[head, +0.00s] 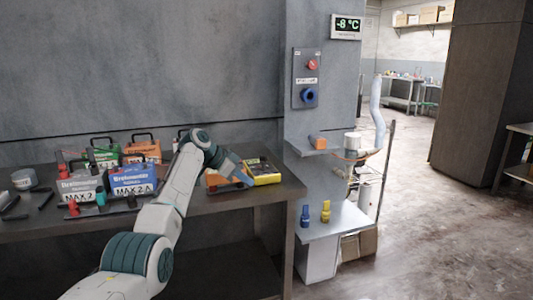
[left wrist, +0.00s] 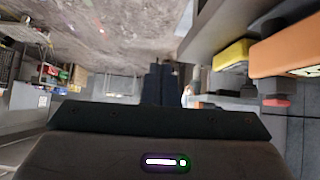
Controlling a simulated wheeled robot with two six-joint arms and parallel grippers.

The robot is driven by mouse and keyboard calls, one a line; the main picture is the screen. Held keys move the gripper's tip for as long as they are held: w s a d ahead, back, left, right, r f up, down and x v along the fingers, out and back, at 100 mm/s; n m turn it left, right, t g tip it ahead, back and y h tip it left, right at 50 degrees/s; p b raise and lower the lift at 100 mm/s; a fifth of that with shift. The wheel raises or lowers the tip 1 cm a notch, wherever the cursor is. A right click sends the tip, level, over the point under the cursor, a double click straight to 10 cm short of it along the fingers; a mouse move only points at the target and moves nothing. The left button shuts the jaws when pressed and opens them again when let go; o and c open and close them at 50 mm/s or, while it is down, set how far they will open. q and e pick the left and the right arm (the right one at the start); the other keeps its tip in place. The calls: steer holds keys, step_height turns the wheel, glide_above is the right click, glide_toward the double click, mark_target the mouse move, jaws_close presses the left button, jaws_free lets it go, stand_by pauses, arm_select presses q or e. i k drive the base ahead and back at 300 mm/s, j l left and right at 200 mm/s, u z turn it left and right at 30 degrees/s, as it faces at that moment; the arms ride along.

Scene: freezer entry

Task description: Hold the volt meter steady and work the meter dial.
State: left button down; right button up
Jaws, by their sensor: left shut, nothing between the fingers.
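Several meter-like boxes with handles stand on the bench (head: 245,203): a grey one marked MAX 2 (head: 80,188), a blue one marked MAX 2 A (head: 130,178), a green one (head: 103,157) and an orange one (head: 143,151). I cannot tell which is the volt meter, and no dial is clear. My right gripper is out of view.
Right of the bench, a wall panel has a red button (head: 312,64) and a blue knob (head: 309,96). A lower shelf (head: 335,222) holds blue and yellow pieces. The floor (head: 430,240) at right is clear.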

mark_target(262, 159)
steer(key=i+j, duration=0.1)
steer(key=i, duration=0.85)
